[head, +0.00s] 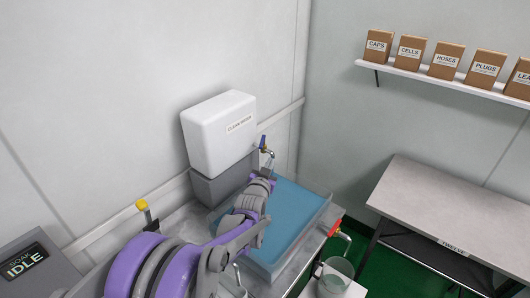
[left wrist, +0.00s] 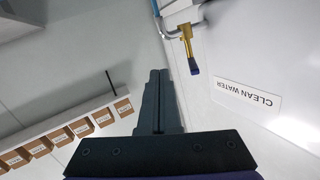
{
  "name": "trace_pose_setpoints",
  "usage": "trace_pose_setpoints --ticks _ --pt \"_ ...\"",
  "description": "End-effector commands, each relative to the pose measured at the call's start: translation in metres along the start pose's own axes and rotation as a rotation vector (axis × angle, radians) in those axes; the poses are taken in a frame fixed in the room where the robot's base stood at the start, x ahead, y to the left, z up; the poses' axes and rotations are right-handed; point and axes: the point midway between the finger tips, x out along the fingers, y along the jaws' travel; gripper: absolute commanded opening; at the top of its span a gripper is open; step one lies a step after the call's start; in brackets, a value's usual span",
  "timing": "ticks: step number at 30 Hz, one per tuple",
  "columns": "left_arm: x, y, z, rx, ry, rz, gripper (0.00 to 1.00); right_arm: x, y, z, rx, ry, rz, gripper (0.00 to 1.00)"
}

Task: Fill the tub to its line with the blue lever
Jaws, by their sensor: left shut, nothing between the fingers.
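The blue lever (head: 263,143) sits on the tap at the right side of the white clean water tank (head: 218,130). In the left wrist view the lever (left wrist: 190,52) shows a brass stem and a blue end. The tub (head: 320,215) stands below the tap with a flat blue surface inside; I cannot make out its line. My left gripper (head: 267,172) is near the tap, over the tub's back edge, its fingers mostly hidden by the arm. In the left wrist view the gripper (left wrist: 158,74) is shut and empty, with the lever beside its tips, apparently apart.
A yellow-knobbed lever (head: 142,206) stands left of the tub. A red-handled tap (head: 337,229) is at the right, above a clear jar (head: 336,272). A grey table (head: 455,205) and a shelf of labelled boxes (head: 445,60) are at right. An IDLE display (head: 25,262) is at lower left.

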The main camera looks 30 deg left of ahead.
Motion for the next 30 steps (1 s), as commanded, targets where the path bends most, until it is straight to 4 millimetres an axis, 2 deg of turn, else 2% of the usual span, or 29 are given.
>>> trace_pose_setpoints --ticks 1,3,6,9,14,19,24,30 --pt "-0.001 0.015 0.006 0.069 -0.031 0.032 0.0 0.001 0.0 0.001 0.0 0.0 0.0 0.0" --pt "-0.002 0.032 0.016 0.176 -0.081 0.066 0.0 0.001 0.0 0.001 0.0 -0.001 0.0 0.0" --pt "-0.006 0.048 0.03 0.332 -0.147 0.093 0.0 0.002 0.0 0.002 0.0 -0.001 0.0 0.0" --pt "-0.01 0.057 0.042 0.489 -0.208 0.096 0.0 0.003 0.0 0.002 0.0 -0.002 0.0 0.0" --pt "-0.017 0.059 0.048 0.742 -0.28 0.049 0.0 0.004 0.0 0.003 0.0 -0.002 0.0 0.0" --pt "-0.024 0.053 0.034 1.002 -0.305 -0.065 0.0 0.006 0.0 0.004 0.0 -0.003 0.0 0.0" --pt "-0.03 0.049 0.004 1.205 -0.275 -0.205 0.0 0.007 0.0 0.005 0.0 -0.003 0.0 0.0" --pt "-0.036 0.049 -0.022 1.32 -0.229 -0.308 0.0 0.007 0.0 0.006 0.0 -0.004 0.0 0.0"
